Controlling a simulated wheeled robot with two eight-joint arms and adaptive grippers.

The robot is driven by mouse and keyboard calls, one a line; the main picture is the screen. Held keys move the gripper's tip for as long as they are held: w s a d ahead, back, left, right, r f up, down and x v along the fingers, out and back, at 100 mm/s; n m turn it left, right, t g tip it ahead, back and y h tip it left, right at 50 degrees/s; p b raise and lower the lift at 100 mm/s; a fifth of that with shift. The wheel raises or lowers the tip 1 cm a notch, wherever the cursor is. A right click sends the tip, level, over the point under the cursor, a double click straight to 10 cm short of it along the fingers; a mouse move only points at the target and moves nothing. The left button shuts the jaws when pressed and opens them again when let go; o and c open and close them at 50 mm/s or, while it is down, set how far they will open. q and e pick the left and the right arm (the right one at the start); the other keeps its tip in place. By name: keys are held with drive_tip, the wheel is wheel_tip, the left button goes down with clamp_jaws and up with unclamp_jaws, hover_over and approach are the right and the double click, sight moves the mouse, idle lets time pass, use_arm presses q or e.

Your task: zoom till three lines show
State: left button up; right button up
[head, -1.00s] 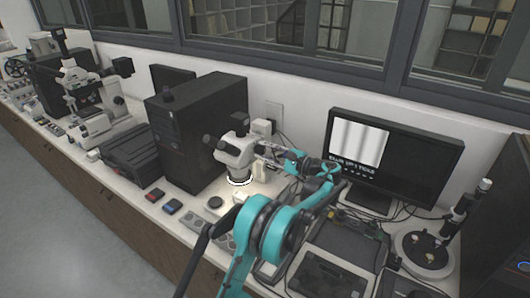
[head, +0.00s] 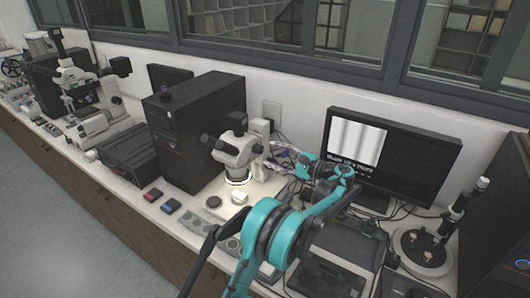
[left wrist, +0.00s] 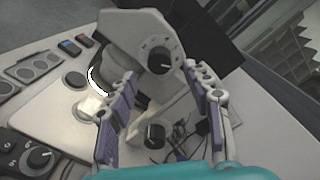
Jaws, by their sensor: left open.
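The white stereo microscope (head: 237,148) stands on the bench with its ring light lit over a small pale block (head: 238,198). In the left wrist view, a dark knob with a white mark (left wrist: 160,60) sits on the microscope's side, and a lower dark knob (left wrist: 154,135) is near the base. The monitor (head: 420,165) shows a pale picture with a few blurred grey vertical bands and small unreadable text below. My left gripper (head: 283,160) is right of the microscope. Its fingers (left wrist: 165,82) are open and empty, spread on either side of the marked knob's line. My right gripper is out of view.
A black computer tower (head: 195,130) stands left of the microscope. Red and blue small boxes (head: 162,200) lie in front of it. A round stand (head: 425,250) is at the right. Cables (left wrist: 190,135) lie behind the microscope base.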

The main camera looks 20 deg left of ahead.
use_arm(q)
drive_tip(key=s+d, duration=0.1)
drive_tip(key=d, duration=0.6)
drive_tip(key=shift+r, duration=0.1)
drive_tip(key=s+a+n+t+h+b, duration=0.1)
drive_tip(key=s+a+h, duration=0.1)
drive_tip(key=s+h, duration=0.35)
drive_tip(key=s+a+n+t+h, duration=0.1)
drive_tip(key=s+a+h, duration=0.2)
drive_tip(key=s, duration=0.5)
drive_tip(key=s+d+f+n+t+h, duration=0.1)
drive_tip(key=s+d+f+n+h, duration=0.1)
drive_tip(key=s, duration=0.5)
drive_tip(key=s+d+f+n+t+h, duration=0.1)
drive_tip(key=s+d+f+n+h, duration=0.1)
drive_tip(key=s+d+f+h, duration=0.2)
drive_tip(key=s+d+f+n+h+b, duration=0.1)
drive_tip(key=s+d+f+n+h, duration=0.1)
drive_tip(key=s, duration=0.8)
wheel_tip(320, 180, down, 2)
drive_tip(key=shift+s+d+f+n+t+h, duration=0.2)
drive_tip(key=shift+s+d+n+t+h, duration=0.2)
drive_tip(key=shift+d, duration=0.7)
